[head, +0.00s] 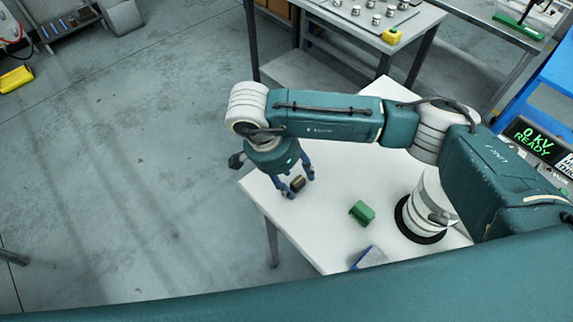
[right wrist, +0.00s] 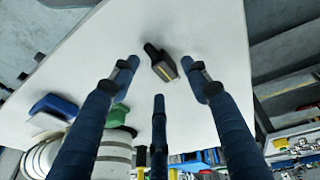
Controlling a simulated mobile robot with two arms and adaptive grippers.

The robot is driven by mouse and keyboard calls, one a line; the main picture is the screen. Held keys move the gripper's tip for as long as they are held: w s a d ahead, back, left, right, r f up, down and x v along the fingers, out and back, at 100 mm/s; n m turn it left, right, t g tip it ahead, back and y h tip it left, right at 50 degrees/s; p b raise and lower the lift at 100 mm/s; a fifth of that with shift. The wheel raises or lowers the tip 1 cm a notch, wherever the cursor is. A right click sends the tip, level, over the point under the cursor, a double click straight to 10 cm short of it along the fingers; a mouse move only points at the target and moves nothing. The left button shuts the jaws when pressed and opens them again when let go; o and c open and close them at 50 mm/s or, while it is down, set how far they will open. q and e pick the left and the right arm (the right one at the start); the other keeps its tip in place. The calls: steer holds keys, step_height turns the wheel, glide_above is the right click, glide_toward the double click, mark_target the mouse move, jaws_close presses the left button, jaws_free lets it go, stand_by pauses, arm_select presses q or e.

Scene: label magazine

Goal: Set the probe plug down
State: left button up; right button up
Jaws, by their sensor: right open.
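The probe plug, a small dark piece with a yellow stripe, lies on the white table near its left corner in the head view (head: 297,184). It also shows in the right wrist view (right wrist: 163,66), on the bare white top. My right gripper (head: 298,180) is open above it, with blue fingers spread around the plug. In the right wrist view the fingers (right wrist: 160,90) show clear gaps to the plug. My left gripper is not in view.
A display (head: 537,137) reads "0 KV READY". A bench (head: 345,22) with small parts stands behind. The floor at left is mostly clear.

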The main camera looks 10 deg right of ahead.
steer(key=b+v, duration=0.2)
steer(key=v, duration=0.8)
steer(key=shift+b, duration=0.35)
